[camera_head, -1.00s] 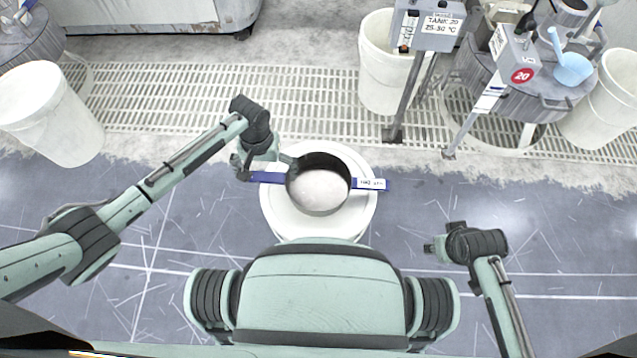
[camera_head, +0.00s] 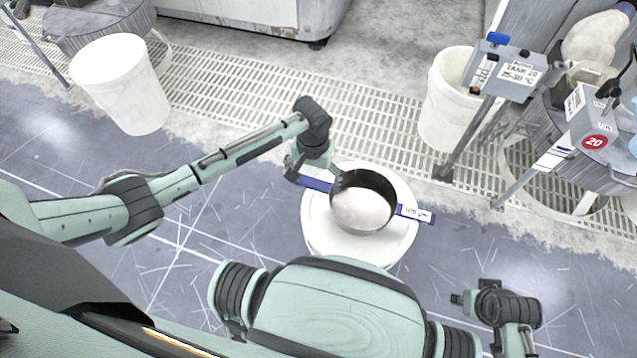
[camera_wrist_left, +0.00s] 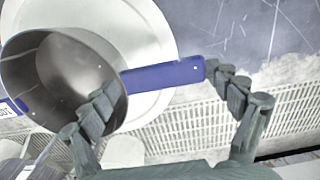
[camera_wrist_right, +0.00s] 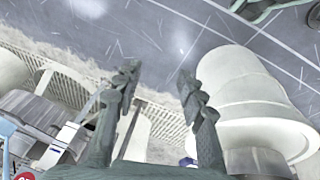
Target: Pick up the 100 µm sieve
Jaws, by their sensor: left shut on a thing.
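The sieve is a round metal ring (camera_head: 381,187) with blue handles on opposite sides. The handle at its right has a white label (camera_head: 416,213), too small to read surely here. It is over a round white drum top (camera_head: 325,235); I cannot tell if it touches. My left gripper (camera_head: 316,181) is at the left blue handle. In the left wrist view, this blue handle (camera_wrist_left: 165,77) lies between the fingers (camera_wrist_left: 162,88), and the ring (camera_wrist_left: 75,75) is beside them. My right gripper (camera_head: 458,299) is empty, right of the drum; in the right wrist view its fingers (camera_wrist_right: 158,78) stand apart.
A white bucket (camera_head: 122,85) stands at the back left. Another bucket (camera_head: 450,105) stands at the back right beside a post-mounted tank box (camera_head: 505,72). A box marked 20 (camera_head: 594,125) is farther right. Floor grating (camera_head: 300,90) runs behind the drum.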

